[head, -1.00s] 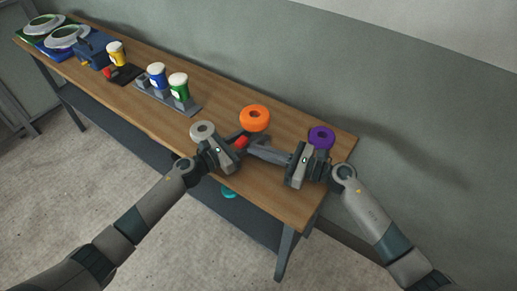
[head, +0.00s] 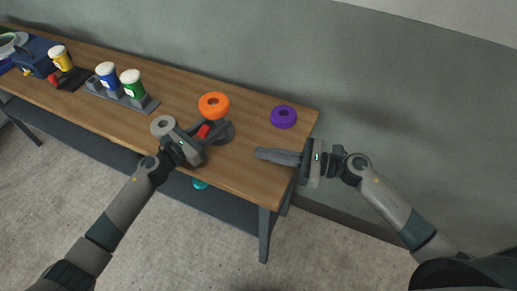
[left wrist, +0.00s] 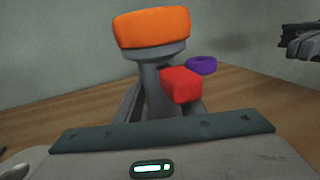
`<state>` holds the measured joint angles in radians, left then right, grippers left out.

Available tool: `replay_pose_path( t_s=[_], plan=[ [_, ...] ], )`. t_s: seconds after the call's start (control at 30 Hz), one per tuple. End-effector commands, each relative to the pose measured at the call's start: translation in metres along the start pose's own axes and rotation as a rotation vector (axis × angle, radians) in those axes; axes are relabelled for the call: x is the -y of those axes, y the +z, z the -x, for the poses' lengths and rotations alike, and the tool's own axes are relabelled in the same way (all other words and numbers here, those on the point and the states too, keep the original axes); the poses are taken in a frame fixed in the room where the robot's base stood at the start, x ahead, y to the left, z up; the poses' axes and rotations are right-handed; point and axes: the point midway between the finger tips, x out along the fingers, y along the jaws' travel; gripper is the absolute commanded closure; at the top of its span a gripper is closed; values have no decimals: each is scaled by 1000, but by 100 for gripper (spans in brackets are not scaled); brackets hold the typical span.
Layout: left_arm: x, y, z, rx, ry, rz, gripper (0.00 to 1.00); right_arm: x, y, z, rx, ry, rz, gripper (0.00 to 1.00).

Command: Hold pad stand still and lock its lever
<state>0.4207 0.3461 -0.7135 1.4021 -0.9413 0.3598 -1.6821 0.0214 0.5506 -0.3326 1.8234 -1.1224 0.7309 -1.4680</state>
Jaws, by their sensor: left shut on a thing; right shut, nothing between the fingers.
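The pad stand has an orange round pad (head: 214,105) on top of a dark grey post (left wrist: 152,78) and a dark base (head: 226,132). Its red lever (head: 203,131) shows beside the post; in the left wrist view the lever (left wrist: 182,85) is a red block at the post's right side. I cannot tell whether it is locked. My left gripper (head: 204,140) is shut on the pad stand, low at its post. My right gripper (head: 262,154) is shut and empty, at the table's front edge, apart from the stand and to its right.
A grey ring (head: 163,126) lies left of the stand and a purple ring (head: 284,116) to the right. Blue (head: 107,75) and green (head: 133,83) cups stand in a grey holder (head: 147,104); a yellow cup (head: 60,58) stands farther left. A wall runs behind the table.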

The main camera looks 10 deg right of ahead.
Motion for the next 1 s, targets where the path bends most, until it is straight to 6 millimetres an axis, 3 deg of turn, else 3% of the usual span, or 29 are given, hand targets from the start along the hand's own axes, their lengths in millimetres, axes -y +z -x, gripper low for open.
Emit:
replay_pose_path(
  t_s=[0.37, 0.4, 0.47, 0.83, 1.0],
  plan=[
    [0, 2, 0, 2, 0, -1, 100, 0, 0, 1, 0, 0, 1, 100],
    [0, 2, 0, 2, 0, -1, 55, 0, 0, 0, 0, 0, 1, 100],
    [0, 2, 0, 2, 0, -1, 43, 0, 0, 0, 0, 0, 1, 100],
    [0, 0, 2, 0, 0, 0, 43, 0, 0, 0, 0, -1, 1, 100],
    [0, -1, 13, -1, 1, 0, 43, 0, 0, 0, 0, -1, 1, 100]
  ],
)
